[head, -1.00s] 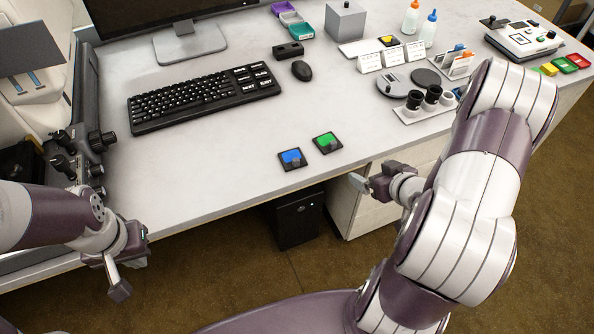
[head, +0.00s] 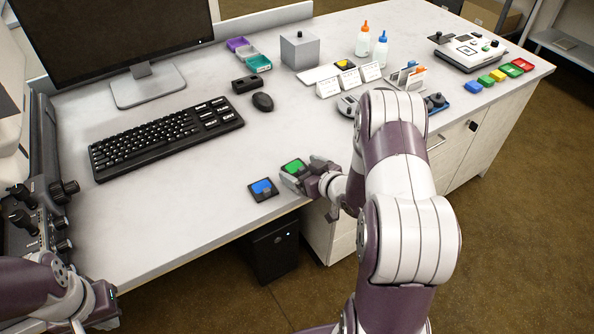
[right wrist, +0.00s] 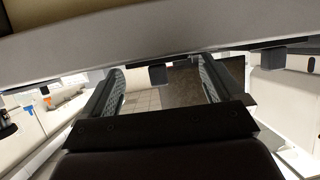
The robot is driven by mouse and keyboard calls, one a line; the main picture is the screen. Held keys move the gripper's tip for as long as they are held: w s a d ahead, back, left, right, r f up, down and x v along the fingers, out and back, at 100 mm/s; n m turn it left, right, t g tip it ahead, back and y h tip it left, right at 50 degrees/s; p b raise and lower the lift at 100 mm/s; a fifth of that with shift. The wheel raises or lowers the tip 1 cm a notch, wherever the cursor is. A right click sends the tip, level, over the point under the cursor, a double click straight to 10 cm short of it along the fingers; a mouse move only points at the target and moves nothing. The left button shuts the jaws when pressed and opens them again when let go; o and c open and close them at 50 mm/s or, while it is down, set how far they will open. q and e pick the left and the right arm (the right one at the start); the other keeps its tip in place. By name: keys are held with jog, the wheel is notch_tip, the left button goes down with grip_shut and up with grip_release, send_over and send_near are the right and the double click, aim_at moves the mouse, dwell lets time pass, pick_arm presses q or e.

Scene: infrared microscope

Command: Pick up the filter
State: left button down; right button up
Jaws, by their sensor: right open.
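Two small square filters with dark bases lie near the table's front edge in the head view, one blue (head: 263,187) and one green (head: 293,165). My right gripper (head: 304,172) is at the green filter, its open fingers low over or beside its right side and partly covering it. I cannot tell whether they touch it. In the right wrist view the two fingers (right wrist: 160,90) stand apart with a gap between them; a small dark tab shows near that gap, and I cannot tell what it belongs to. My left gripper (head: 100,308) is at the lower left, its fingers hard to make out.
White label cards (head: 350,82), bottles (head: 362,42) and a grey box (head: 300,50) are further back. The tabletop left of the blue filter is clear.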

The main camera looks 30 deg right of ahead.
aim_at(302, 168)
jog(key=shift+w, duration=0.2)
jog(key=shift+s, duration=0.1)
jog(key=shift+c, duration=0.9)
jog(key=c, duration=0.9)
jog(key=shift+c, duration=0.2)
jog(key=shift+r, duration=0.55)
notch_tip(302, 168, up, 3)
jog(key=shift+r+p, duration=0.1)
jog(key=shift+p, duration=0.4)
jog(key=d+r+p, duration=0.1)
jog(key=d+r, duration=0.5)
jog(key=d, duration=0.5)
jog(key=shift+d+r+p, duration=0.3)
jog(key=shift+d+r, duration=0.05)
jog(key=shift+o, duration=0.2)
